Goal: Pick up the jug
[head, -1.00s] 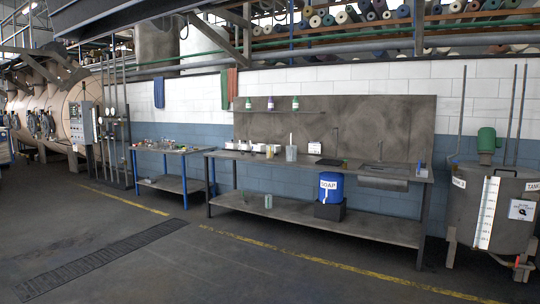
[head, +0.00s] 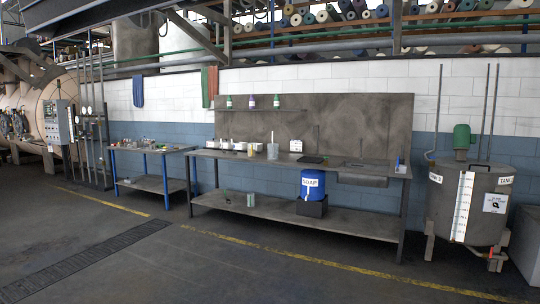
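A small pale translucent vessel (head: 272,151), which looks like the jug, stands upright on the top of the long grey bench (head: 340,172). A thin light stick rises out of it. A small clear greenish container (head: 250,199) stands on the bench's lower shelf; I cannot tell whether it is also a jug. Neither of my grippers is in view. The bench stands well ahead of me, across open floor.
A blue soap drum (head: 313,184) sits on a dark block on the lower shelf. A sink (head: 362,178) is at the bench's right. A tank (head: 468,205) stands further right, a smaller table (head: 150,151) left. The floor in front is clear.

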